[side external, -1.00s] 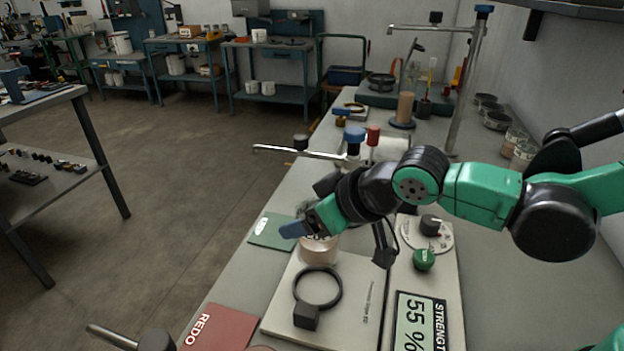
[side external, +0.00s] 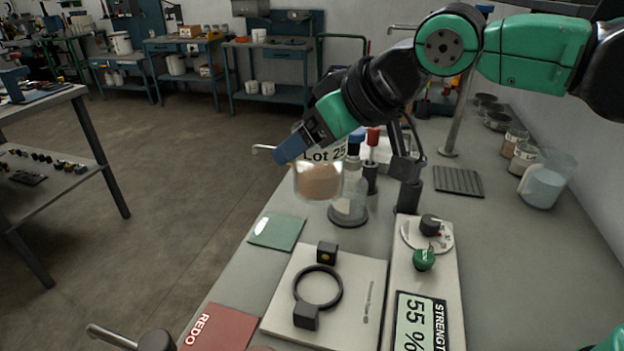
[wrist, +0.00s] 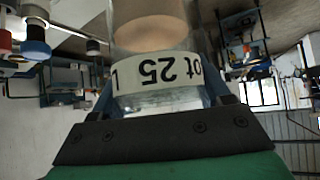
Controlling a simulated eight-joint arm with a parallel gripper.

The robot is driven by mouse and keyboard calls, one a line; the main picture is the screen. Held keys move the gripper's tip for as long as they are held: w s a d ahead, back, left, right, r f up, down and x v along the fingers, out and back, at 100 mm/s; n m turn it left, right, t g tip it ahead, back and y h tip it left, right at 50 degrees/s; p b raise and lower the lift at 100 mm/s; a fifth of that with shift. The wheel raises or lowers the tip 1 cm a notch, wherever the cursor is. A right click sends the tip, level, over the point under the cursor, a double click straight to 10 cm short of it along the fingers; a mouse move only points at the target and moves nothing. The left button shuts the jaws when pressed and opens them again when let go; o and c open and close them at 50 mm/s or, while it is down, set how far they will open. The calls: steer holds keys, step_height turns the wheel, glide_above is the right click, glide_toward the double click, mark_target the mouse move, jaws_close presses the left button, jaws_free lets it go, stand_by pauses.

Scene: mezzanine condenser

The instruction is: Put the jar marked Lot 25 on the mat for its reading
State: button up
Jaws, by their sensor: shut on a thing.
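The Lot 25 jar (side external: 318,182), clear glass with a white label and pinkish-tan contents, hangs in the air behind the white instrument plate. My gripper (side external: 303,143) is shut on its upper part. The wrist view shows the jar (wrist: 158,73) between the fingers, its label upside down. A green mat (side external: 277,231) lies left of the plate's back end, below and left of the jar. A red mat marked REDO (side external: 222,328) lies nearer the camera. The display (side external: 421,322) reads 55 % beside the word STRENGTH.
The white plate (side external: 358,276) carries a black ring (side external: 318,288) and small black blocks. A dial and green knob (side external: 424,260) stand right of it. A clear flask (side external: 348,205) stands just behind the held jar. A beaker (side external: 546,180) and other jars stand at right.

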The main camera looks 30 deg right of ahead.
steer(key=shift+a+r, duration=0.25)
steer(key=shift+r, duration=0.15)
steer(key=a+n+g+y, duration=0.25)
steer(key=a+n, duration=0.25)
steer(key=a, duration=1)
steer(key=shift+t+y, duration=0.25)
steer(key=shift+s+a+f, duration=0.1)
steer(key=shift+a+f, duration=0.05)
steer(key=shift+f, duration=4.9)
steer(key=shift+s+a+f, duration=0.1)
steer(key=shift+f, duration=4.95)
steer(key=o, duration=1.3)
steer(key=shift+f, duration=0.1)
